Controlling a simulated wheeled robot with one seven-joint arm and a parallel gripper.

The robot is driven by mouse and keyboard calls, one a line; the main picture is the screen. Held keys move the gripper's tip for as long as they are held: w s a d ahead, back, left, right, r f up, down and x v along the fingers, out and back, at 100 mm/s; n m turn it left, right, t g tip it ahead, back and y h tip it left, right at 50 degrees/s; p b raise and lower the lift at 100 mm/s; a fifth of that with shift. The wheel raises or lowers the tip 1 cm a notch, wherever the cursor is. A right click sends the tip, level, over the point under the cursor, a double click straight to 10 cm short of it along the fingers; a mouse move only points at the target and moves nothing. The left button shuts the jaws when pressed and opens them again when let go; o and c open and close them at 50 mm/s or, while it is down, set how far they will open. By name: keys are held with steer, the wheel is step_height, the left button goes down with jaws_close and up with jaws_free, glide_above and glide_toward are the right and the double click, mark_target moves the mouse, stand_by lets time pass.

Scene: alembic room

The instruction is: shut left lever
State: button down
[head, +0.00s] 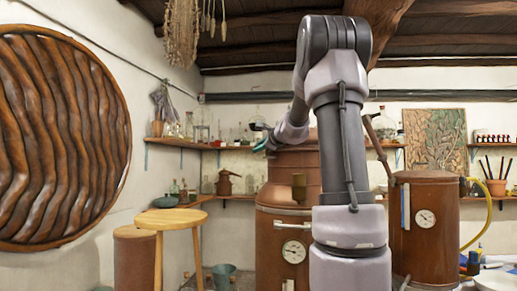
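A large copper vessel (270,230) stands in the middle, with a round white gauge (294,252) on its front. A small brown upright piece (298,188) sits on its upper front; I cannot tell whether this is the left lever. No lever shows clearly, and my arm hides the vessel's right part. My gripper (261,138) is at the upper left end of my arm, in front of or above the vessel's top. It is small and seen from behind. I cannot make out its fingers' spacing or any contact.
A second copper vessel (428,225) with a gauge stands at the right, beside a yellow hose (487,222). A wooden stool (172,222) and a grey-green bucket (223,277) stand at the left. Shelves with glassware (203,127) line the back corner. A large carved wooden disc (60,135) hangs left.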

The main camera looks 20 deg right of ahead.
steer(key=shift+n, duration=0.3)
steer(key=shift+s+a+n+g+y, duration=0.15)
steer(key=shift+a+n+g+y, duration=0.1)
steer(key=shift+n+y, duration=0.55)
steer(key=shift+s+a+n+g+y, duration=0.15)
steer(key=shift+a+n+g+y, duration=0.2)
steer(key=shift+y, duration=0.75)
steer(key=shift+d, duration=0.15)
steer(key=c, duration=0.8)
jaws_free()
steer(key=shift+s, duration=0.1)
steer(key=v, duration=1)
steer(key=shift+s+d, duration=0.15)
steer(key=shift+s, duration=0.15)
